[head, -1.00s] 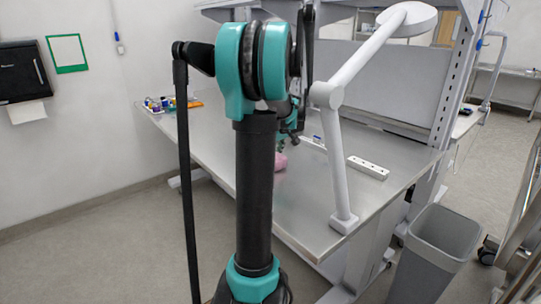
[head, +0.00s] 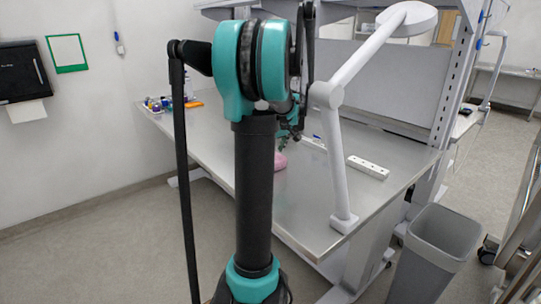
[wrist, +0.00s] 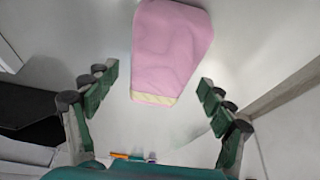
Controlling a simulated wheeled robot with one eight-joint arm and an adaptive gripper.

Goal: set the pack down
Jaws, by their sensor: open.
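The pink pack (wrist: 170,50) with a pale yellow end strip lies on the steel table in the wrist view. It lies ahead of my open, empty gripper (wrist: 158,80), whose green fingers are spread wide with clear space on both sides of the pack. In the head view the pack (head: 280,162) shows as a small pink shape on the tabletop (head: 310,205), partly hidden behind my arm. My gripper (head: 287,140) is above and just behind it there, mostly hidden by my arm.
A white lamp arm (head: 338,150) is clamped at the table's right front corner. A white power strip (head: 368,167) lies on the table. Small bottles (head: 155,103) and an orange item (head: 194,105) stand at the far left end. A grey bin (head: 436,245) stands on the floor at right.

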